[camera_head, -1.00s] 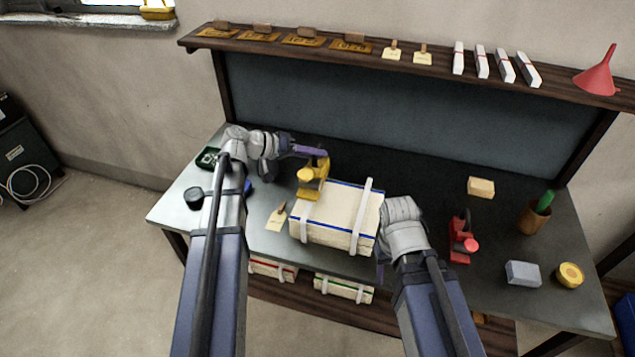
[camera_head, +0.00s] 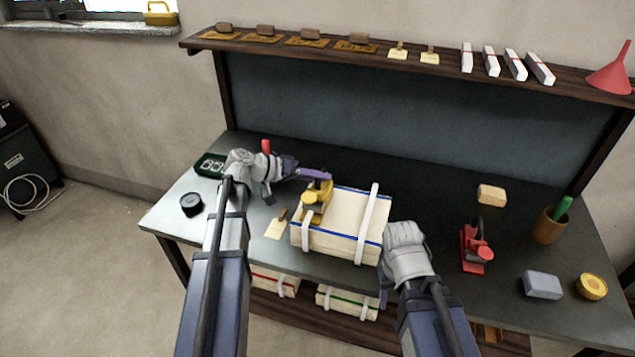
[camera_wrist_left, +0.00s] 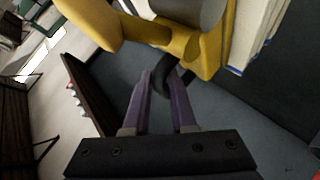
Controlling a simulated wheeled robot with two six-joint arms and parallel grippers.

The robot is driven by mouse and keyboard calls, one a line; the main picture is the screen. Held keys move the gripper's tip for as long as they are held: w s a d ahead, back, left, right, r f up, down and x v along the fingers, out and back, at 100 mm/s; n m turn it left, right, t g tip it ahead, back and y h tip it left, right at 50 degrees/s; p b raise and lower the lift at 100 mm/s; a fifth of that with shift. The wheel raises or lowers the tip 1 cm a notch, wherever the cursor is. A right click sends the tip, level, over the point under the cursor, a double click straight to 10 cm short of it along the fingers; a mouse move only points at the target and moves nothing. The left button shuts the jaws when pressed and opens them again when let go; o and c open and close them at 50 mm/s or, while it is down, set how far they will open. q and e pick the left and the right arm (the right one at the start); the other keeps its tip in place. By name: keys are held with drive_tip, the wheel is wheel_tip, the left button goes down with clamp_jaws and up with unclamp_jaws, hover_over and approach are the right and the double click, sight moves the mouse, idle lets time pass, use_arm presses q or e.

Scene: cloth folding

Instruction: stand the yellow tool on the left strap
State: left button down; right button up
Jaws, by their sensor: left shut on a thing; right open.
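The yellow tool (camera_head: 316,203) is at the left end of the top of a cream bundle (camera_head: 338,216) with blue edging, over the left strap (camera_head: 306,232). It looks about upright; I cannot tell whether its base touches the strap. My left gripper (camera_head: 322,175) is shut on the tool's dark handle from behind. In the left wrist view the purple fingers (camera_wrist_left: 160,100) close on that handle, with the yellow body (camera_wrist_left: 185,45) beyond. The right strap (camera_head: 367,224) is clear. My right gripper (camera_head: 384,290) is low beside the bundle's right front corner, open, its fingers mostly hidden.
A small card with a wooden grip (camera_head: 276,228) lies left of the bundle. A red tool (camera_head: 475,248), a grey block (camera_head: 542,285) and a yellow roll (camera_head: 591,286) are on the right. A green digital clock (camera_head: 210,165) and dark round item (camera_head: 191,204) are on the left.

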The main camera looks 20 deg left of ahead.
use_arm(q)
drive_tip(key=shift+r, duration=0.15)
drive_tip(key=shift+f, duration=0.2)
drive_tip(key=c, duration=0.7)
unclamp_jaws()
drive_tip(key=shift+c, duration=0.2)
drive_tip(key=shift+r, duration=0.2)
drive_tip(key=p+v, duration=0.5)
drive_tip(key=v, duration=0.7)
drive_tip(key=shift+s, duration=0.1)
